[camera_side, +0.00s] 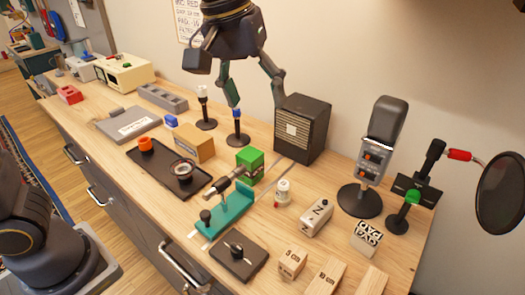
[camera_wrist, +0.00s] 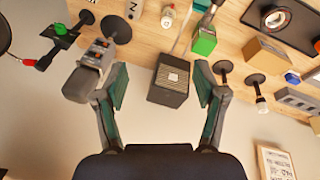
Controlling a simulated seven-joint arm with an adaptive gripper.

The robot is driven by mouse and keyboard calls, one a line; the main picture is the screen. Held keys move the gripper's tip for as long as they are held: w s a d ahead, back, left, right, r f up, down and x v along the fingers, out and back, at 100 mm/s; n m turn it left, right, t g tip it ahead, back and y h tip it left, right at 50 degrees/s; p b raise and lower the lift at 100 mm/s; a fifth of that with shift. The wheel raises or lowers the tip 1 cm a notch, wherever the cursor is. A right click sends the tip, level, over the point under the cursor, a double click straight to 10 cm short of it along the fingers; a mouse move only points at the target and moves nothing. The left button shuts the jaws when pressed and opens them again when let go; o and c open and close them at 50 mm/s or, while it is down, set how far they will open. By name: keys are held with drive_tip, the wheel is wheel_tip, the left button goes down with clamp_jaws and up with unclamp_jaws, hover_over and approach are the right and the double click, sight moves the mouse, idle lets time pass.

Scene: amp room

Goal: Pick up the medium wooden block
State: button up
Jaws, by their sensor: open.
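Three light wooden blocks stand at the front right of the bench in the side view. The small one (camera_side: 291,263) is marked 5 cm. The middle one (camera_side: 325,278), marked 10 cm, looks like the medium wooden block; its lower end is cut off by the frame. A third, plain-looking block (camera_side: 372,281) is also cut off. My gripper (camera_side: 255,95) is open and empty above the back of the bench, far from the blocks. In the wrist view, my open gripper (camera_wrist: 160,86) has its fingers either side of the black speaker box, as seen; the wooden blocks are not seen there.
A black speaker box (camera_side: 302,128) stands below my gripper at the back. A tall microphone (camera_side: 380,150) and a round pop filter (camera_side: 502,190) stand at the right. A green block (camera_side: 250,165), teal fixture (camera_side: 225,212) and a white N box (camera_side: 316,217) lie in between.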

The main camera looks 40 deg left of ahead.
drive_tip(key=d+f+m+g, duration=0.2)
drive_tip(key=d+f, duration=0.4)
drive_tip(key=d, duration=0.6)
drive_tip(key=m+g+y, duration=0.1)
drive_tip(key=m, duration=0.1)
hover_over(327, 279)
wheel_tip(327, 279, down, 8)
drive_tip(key=f, duration=1)
drive_tip(key=shift+w+a, duration=0.1)
drive_tip(key=shift+a, duration=0.15)
drive_tip(key=shift+d+f, duration=0.15)
drive_tip(key=shift+f, duration=1.4)
drive_tip(key=shift+d+f, duration=0.1)
drive_tip(key=shift+f, duration=1.4)
drive_tip(key=c, duration=1.3)
